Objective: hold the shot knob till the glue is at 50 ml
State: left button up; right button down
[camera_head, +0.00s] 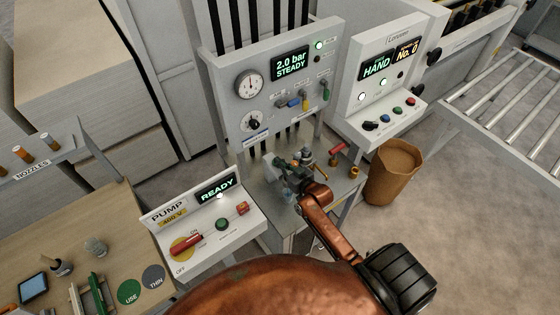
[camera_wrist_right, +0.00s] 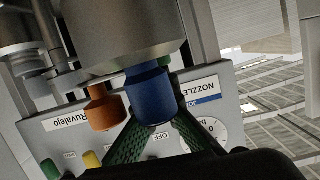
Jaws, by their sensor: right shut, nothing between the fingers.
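My right arm reaches to the small metal stand below the pressure panel. My right gripper (camera_head: 304,178) is at the small fittings there, and the head view does not show its fingers clearly. In the right wrist view its green textured fingers (camera_wrist_right: 160,122) are shut with nothing between them. Their tips meet at or behind a blue cylinder (camera_wrist_right: 151,96), which hides them; contact cannot be told. An orange cylinder (camera_wrist_right: 103,107) is beside the blue one. I cannot tell which part is the shot knob, and no glue volume reading is legible. My left gripper is not in view.
The pressure panel (camera_head: 225,82) shows "2.0 bar STEADY" with a green lamp lit. The pump box (camera_head: 246,230) reads "READY". The conveyor panel (camera_head: 352,104) reads "HAND" and "No. 0". A brown bin (camera_head: 390,180) stands right of the stand. Rollers (camera_head: 500,95) are farther right.

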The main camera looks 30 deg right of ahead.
jog(key=shift+s+f, duration=0.3)
jog(key=shift+f, duration=0.45)
notch_tip(320, 180, up, 6)
jog(key=p, duration=0.4)
jog(key=shift+d+f+p, duration=0.1)
jog(key=shift+f+p, duration=0.05)
jog(key=shift+p, duration=0.25)
jog(key=b+v, duration=0.2)
jog(key=v, duration=0.6)
jog(key=shift+f+b, duration=0.1)
jog(key=shift+b, duration=0.25)
jog(key=shift+s+r, duration=0.35)
jog(key=shift+s, duration=0.3)
